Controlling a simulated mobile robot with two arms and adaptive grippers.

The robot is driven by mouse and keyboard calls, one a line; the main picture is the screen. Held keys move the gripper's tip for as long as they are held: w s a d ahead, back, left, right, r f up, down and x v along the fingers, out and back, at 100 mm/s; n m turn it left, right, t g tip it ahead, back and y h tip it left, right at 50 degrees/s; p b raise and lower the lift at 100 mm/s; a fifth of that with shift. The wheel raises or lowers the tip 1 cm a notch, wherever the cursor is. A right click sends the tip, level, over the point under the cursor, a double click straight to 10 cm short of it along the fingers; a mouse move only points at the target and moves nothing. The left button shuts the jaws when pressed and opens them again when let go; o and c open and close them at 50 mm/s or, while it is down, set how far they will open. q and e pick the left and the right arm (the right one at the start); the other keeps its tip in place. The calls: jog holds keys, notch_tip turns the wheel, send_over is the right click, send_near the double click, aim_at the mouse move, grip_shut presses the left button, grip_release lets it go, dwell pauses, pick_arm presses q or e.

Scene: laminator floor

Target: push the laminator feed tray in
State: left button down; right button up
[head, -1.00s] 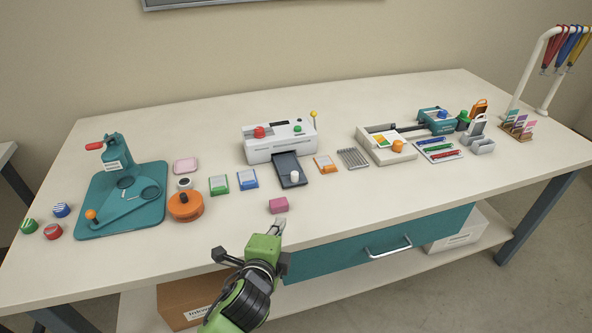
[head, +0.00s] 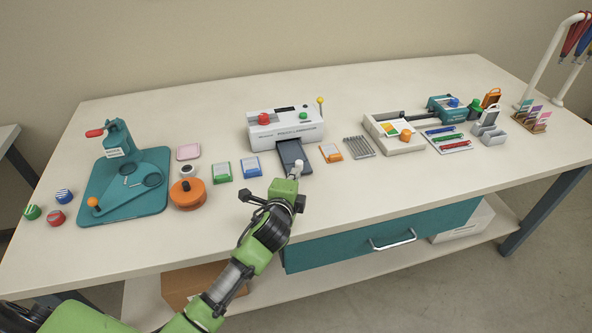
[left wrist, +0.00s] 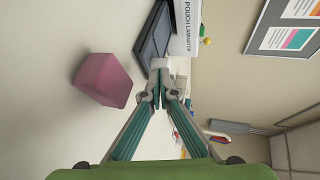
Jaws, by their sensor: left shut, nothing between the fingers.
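The white pouch laminator (head: 268,139) stands on the table, a red and a green button on top. Its dark feed tray (head: 290,154) sticks out of the front toward me. In the left wrist view the shut fingertips (left wrist: 157,70) point at the tray (left wrist: 152,38), with the laminator (left wrist: 186,28) beyond. My right gripper is not in view.
A pink block (left wrist: 104,80) lies close beside the left fingers; my gripper hides it in the head view. Blue (head: 250,167) and orange (head: 330,153) cards flank the tray. An orange round tin (head: 187,195) stands further left. The table front right of my arm is clear.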

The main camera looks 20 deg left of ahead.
aim_at(290, 163)
pick_arm(q)
jog(key=shift+w+a, duration=0.1)
jog(key=shift+w, duration=0.8)
jog(key=w+a, duration=0.1)
jog(key=w, duration=0.1)
jog(key=w+a, duration=0.3)
jog(key=shift+w+f, duration=0.1)
jog(key=shift+w, duration=0.25)
jog(key=shift+w+a, duration=0.15)
jog(key=shift+w, duration=0.15)
jog(key=shift+s, duration=0.1)
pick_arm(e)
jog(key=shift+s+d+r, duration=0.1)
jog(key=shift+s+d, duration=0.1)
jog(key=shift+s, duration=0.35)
